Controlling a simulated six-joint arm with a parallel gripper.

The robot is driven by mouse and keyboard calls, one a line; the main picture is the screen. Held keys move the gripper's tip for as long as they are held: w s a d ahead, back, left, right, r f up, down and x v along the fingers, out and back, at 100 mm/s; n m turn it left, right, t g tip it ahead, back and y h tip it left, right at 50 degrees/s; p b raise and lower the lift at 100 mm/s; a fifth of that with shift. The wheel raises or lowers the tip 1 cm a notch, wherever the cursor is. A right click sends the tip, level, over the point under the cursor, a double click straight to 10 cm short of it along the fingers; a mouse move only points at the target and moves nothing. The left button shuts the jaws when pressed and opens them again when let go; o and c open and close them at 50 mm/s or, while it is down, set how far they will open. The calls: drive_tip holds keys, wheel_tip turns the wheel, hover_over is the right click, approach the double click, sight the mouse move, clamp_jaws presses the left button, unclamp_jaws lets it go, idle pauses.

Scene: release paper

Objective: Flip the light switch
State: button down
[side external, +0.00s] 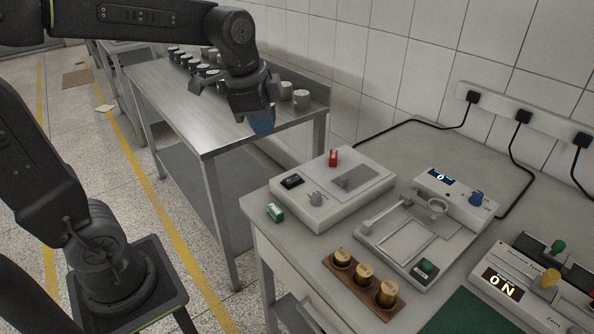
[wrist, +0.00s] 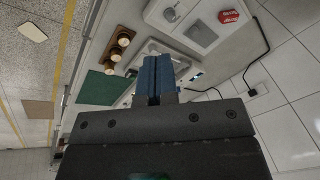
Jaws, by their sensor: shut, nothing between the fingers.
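My gripper (side external: 262,123) has blue fingers, closed together and empty. It hangs in the air to the left of and above the near bench, with the metal table behind it. The fingers also show shut in the wrist view (wrist: 154,78). A black rocker switch (side external: 292,182) sits at the left of a white box (side external: 318,213), beside a grey knob (side external: 315,198) and a red part (side external: 333,158). I cannot tell which control is the light switch. The wrist view shows the box's red part (wrist: 229,16) and grey knob (wrist: 170,14). My gripper touches none of these.
A white instrument (side external: 380,235) with a blue knob stands right of the box. Another device (side external: 500,285) reads ON. Cables run to wall sockets. Cups stand on the metal table (side external: 190,115).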

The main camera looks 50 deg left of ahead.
drive_tip(key=w+a+f+m+g, duration=0.2)
drive_tip(key=w+a+m, duration=0.1)
drive_tip(key=w+m, duration=0.3)
drive_tip(key=m+g, duration=0.1)
drive_tip(key=m, duration=0.3)
hover_over(297, 177)
wheel_tip(297, 177, down, 5)
drive_tip(key=shift+f, duration=0.1)
wheel_tip(297, 177, down, 14)
